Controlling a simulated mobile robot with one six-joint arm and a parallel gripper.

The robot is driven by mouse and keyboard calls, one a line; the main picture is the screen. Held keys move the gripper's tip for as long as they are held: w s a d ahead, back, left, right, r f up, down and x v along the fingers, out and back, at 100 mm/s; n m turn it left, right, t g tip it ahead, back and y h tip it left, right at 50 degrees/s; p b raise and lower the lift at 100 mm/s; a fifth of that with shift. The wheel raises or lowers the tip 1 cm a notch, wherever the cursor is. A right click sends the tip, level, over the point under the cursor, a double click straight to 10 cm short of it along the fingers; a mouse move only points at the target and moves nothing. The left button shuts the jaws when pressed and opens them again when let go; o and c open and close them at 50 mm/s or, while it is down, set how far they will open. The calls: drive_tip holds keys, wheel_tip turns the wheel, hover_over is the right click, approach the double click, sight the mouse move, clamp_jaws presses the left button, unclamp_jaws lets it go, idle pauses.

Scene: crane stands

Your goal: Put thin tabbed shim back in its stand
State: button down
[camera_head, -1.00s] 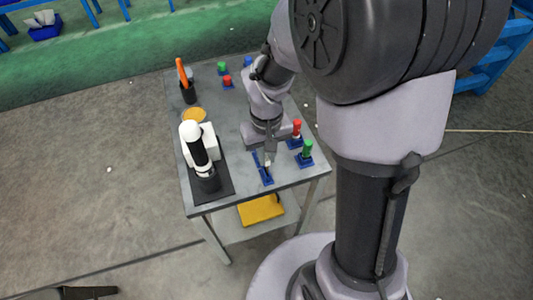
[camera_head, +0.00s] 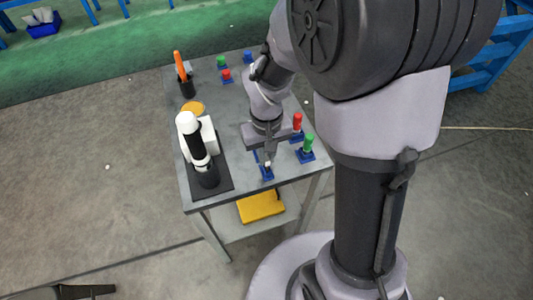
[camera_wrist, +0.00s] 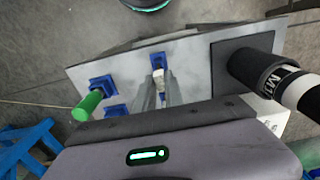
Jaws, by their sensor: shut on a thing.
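My gripper (camera_head: 267,160) points down over the front part of the grey table. Its two fingers (camera_wrist: 160,93) are shut on the thin tabbed shim (camera_wrist: 158,76), of which only a small pale end shows between the fingertips. A blue stand (camera_head: 267,174) is directly below the fingertips, near the table's front edge. In the wrist view the stand (camera_wrist: 157,59) is just beyond the shim. I cannot tell whether the shim touches the stand or is inside it.
A green-handled piece (camera_head: 308,143) and a red one (camera_head: 297,121) stand in blue stands to the right. A black-and-white microscope-like device (camera_head: 200,155) stands on a dark mat to the left. An orange-handled tool (camera_head: 181,68) and small blue stands are at the back.

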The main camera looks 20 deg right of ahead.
sight(267, 158)
drive_tip(key=shift+f, duration=0.45)
drive_tip(key=c, duration=1.3)
unclamp_jaws()
drive_tip(key=shift+c, duration=0.2)
drive_tip(key=shift+r, duration=0.15)
wheel_tip(267, 158, up, 5)
drive_tip(key=p, duration=0.4)
